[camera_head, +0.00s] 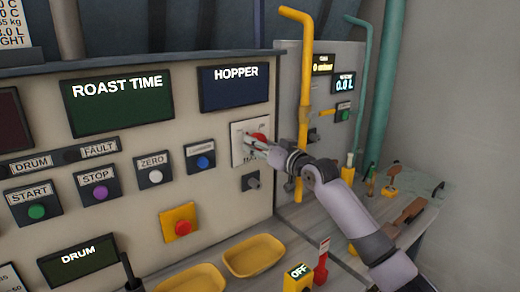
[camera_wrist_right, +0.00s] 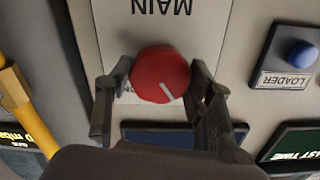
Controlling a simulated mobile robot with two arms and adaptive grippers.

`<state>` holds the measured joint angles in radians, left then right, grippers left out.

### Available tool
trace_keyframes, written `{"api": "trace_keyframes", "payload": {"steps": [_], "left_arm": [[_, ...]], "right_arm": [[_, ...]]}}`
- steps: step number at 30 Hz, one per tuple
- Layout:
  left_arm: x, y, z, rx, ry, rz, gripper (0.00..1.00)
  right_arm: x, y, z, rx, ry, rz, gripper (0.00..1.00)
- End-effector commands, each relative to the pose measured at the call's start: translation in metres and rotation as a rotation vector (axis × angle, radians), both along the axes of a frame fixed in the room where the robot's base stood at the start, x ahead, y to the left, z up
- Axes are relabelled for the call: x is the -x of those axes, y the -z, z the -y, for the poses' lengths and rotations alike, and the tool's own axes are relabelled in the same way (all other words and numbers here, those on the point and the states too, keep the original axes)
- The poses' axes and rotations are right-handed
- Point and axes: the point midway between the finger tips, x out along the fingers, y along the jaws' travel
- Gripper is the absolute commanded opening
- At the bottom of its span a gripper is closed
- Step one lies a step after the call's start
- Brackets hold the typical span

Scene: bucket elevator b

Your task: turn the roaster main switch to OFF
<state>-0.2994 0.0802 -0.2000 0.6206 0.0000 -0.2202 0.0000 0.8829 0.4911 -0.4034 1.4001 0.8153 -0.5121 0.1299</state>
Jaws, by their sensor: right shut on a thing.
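The main switch is a round red knob (camera_head: 259,138) on a pale plate (camera_head: 238,153) at the right end of the roaster panel, below the HOPPER display. In the right wrist view the red knob (camera_wrist_right: 160,74) carries a white pointer line, and the plate (camera_wrist_right: 205,30) reads MAIN upside down. The line slants across the knob's lower part; the position labels are mostly hidden. My right gripper (camera_head: 254,142) is at the plate, and its fingers (camera_wrist_right: 157,88) stand on both sides of the knob, shut on it. My left gripper is not in view.
A blue LOADER button (camera_head: 203,162) sits left of the switch, and a small dark knob (camera_head: 251,181) sits below it. A yellow pipe (camera_head: 305,90) rises to the right. Yellow trays (camera_head: 254,256) and a red-handled lever (camera_head: 322,262) stand below the panel.

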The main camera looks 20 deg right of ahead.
Motion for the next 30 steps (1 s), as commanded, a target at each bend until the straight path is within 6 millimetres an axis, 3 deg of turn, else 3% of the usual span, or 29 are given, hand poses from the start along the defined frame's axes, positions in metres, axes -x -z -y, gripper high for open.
{"api": "trace_keyframes", "payload": {"steps": [12,29,30], "left_arm": [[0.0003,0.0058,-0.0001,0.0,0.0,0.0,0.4],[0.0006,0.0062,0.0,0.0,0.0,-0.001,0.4],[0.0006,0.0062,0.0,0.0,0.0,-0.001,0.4]], "right_arm": [[-0.0001,0.0032,0.0002,0.188,0.0,0.061,0.21],[-0.0001,0.0033,0.0,0.216,0.0,0.071,0.21],[-0.0001,0.0033,0.0,0.216,0.0,0.071,0.5]]}}
